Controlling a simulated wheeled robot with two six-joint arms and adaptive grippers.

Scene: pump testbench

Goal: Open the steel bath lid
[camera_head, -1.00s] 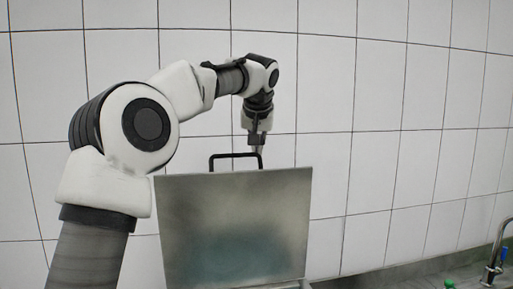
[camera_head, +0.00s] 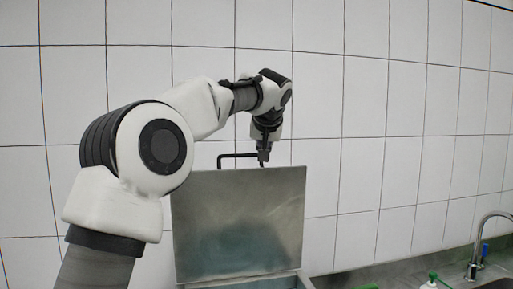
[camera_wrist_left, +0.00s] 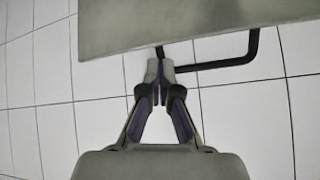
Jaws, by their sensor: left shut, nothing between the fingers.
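The steel bath lid (camera_head: 240,225) stands raised, close to upright, above the steel bath (camera_head: 262,283), whose rim shows at the bottom of the head view. The lid's black bar handle (camera_head: 238,156) sticks out past its top edge. My left gripper (camera_head: 263,158) is at the right end of the handle, just above the lid's top edge. In the left wrist view, the left gripper's fingertips (camera_wrist_left: 160,72) are together and empty, beside one end of the handle (camera_wrist_left: 220,64) and close to the lid edge (camera_wrist_left: 190,35). I cannot tell whether they touch. My right gripper is out of view.
A white tiled wall (camera_head: 390,120) stands behind the lid. A metal counter (camera_head: 400,272) runs to the right with a tap (camera_head: 475,250) and a white bottle with a green top (camera_head: 433,281). The space right of the lid, above the counter, is clear.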

